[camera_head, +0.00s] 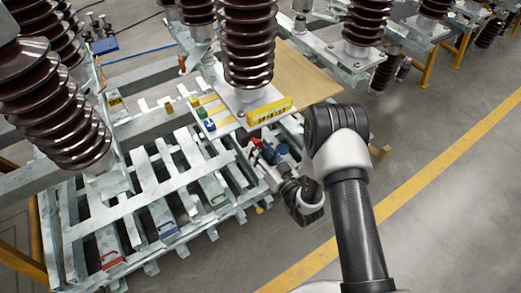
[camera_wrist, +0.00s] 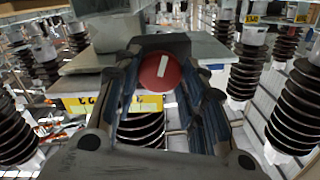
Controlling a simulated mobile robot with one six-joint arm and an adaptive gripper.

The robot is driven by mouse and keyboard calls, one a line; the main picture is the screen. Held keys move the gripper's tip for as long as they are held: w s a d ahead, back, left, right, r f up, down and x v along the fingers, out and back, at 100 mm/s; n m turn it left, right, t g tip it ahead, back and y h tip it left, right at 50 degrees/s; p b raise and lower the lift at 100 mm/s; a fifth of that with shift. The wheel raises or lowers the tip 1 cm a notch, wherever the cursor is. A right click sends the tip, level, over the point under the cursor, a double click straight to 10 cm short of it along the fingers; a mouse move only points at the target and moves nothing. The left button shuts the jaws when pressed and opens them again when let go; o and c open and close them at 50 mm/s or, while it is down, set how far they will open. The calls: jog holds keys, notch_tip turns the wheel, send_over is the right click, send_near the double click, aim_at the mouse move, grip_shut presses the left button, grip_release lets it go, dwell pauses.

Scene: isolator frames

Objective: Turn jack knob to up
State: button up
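The knob (camera_wrist: 160,71) is a red disc with a white bar, seen ahead between my fingers in the wrist view. The bar stands nearly upright, its top leaning a little to the right. My gripper (camera_wrist: 161,84) is open, with one dark finger on each side of the knob. I cannot tell whether either finger touches it. In the head view my gripper (camera_head: 270,165) is at the right edge of the metal frame, below the yellow label. The knob cannot be made out clearly there.
A yellow label (camera_head: 270,111) is on the plate edge under a brown insulator (camera_head: 248,45). The slatted metal frame (camera_head: 185,165) lies left of my arm. More insulators (camera_head: 55,100) stand left and behind. Open grey floor with a yellow line (camera_head: 430,165) is on the right.

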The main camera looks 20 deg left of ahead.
jog(key=o, duration=0.5)
jog(key=shift+r, duration=0.1)
notch_tip(320, 180, up, 10)
dwell(0.4)
